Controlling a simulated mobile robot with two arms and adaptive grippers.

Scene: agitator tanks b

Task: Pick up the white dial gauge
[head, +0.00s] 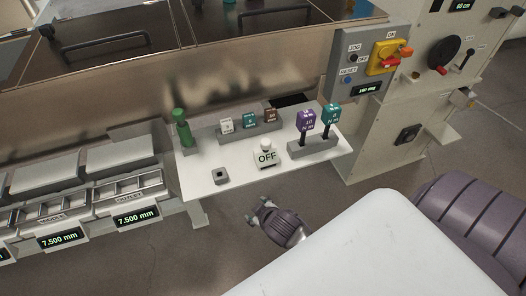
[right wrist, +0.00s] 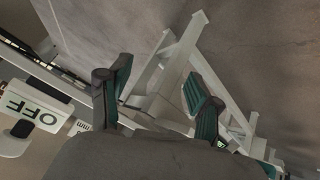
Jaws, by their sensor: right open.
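A small white piece with a round knob and a face reading OFF (head: 267,157) stands near the front edge of the white shelf (head: 205,165); it looks like the white dial gauge. In the right wrist view its OFF face (right wrist: 34,108) shows at the left edge, outside the fingers. My right gripper (head: 256,211) is in front of and below the shelf edge, apart from the gauge. Its teal-padded fingers (right wrist: 160,103) are open, with nothing between them. My left gripper is not in view.
Behind the gauge a grey rack holds white, teal and brown blocks (head: 269,116). A green handle (head: 181,128) stands at left, a small grey block (head: 220,176) at front. Purple (head: 306,121) and teal (head: 331,114) labelled tools stand at right. Floor lies below the gripper.

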